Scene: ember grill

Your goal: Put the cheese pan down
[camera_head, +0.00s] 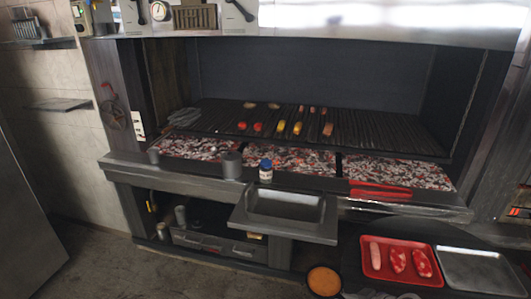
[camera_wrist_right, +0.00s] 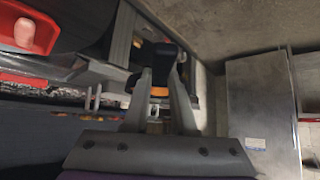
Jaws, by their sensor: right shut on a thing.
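The cheese pan (camera_head: 324,281) is a round dark-rimmed pan filled with orange. In the head view it is at the bottom edge, left of the red meat tray. I cannot tell whether it touches a surface. My right gripper (camera_wrist_right: 161,74) shows only in the right wrist view. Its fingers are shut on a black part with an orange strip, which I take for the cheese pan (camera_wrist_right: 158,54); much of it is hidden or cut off. My left gripper is in neither view.
A red tray (camera_head: 371,270) with meat and an empty metal tray (camera_head: 476,284) lie on a dark table at the lower right. The grill (camera_head: 390,130) holds several food pieces. Red tongs (camera_head: 380,190) and a blue-white jar (camera_head: 265,171) are on the front ledge.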

